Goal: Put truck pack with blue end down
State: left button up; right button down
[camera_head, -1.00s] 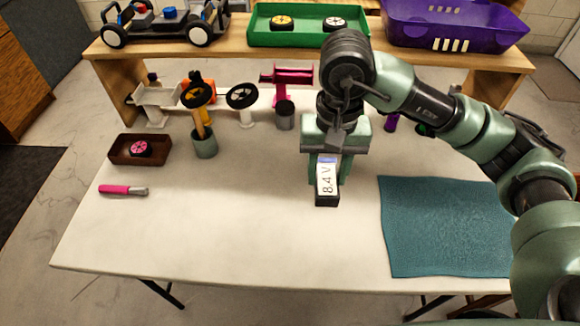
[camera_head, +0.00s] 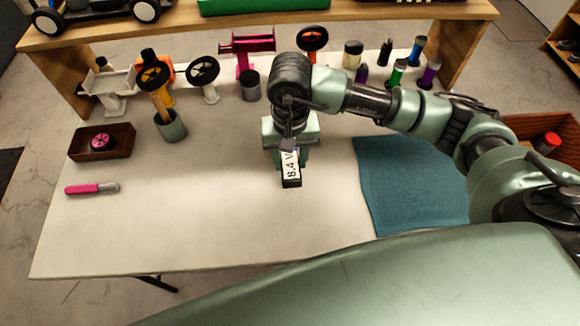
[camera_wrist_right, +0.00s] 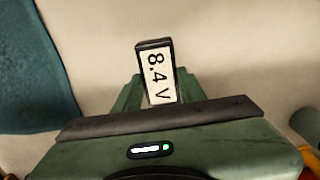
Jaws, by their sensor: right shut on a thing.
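The truck pack (camera_head: 291,170) is a small dark block with a white label reading "8.4 V". My right gripper (camera_head: 289,158) is shut on it over the middle of the table (camera_head: 230,225). The pack sticks out of the fingers with its black end toward the table's front edge. In the right wrist view the pack (camera_wrist_right: 157,72) sits between the fingers, black end outward. I cannot tell whether the pack touches the table. My left gripper is not in view.
A teal cloth (camera_head: 410,190) lies right of the pack. A brown tray (camera_head: 118,150) with a pink wheel, a pink-handled tool (camera_head: 90,188) and a grey cup (camera_head: 171,126) are on the left. Several stands and bottles line the back under a wooden shelf (camera_head: 55,38). The front middle is clear.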

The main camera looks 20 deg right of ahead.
aim_at(290, 171)
jog(key=shift+f, duration=2.3)
jog(key=shift+f, duration=0.15)
jog(key=c, duration=0.8)
grip_release()
jog(key=shift+c, duration=0.2)
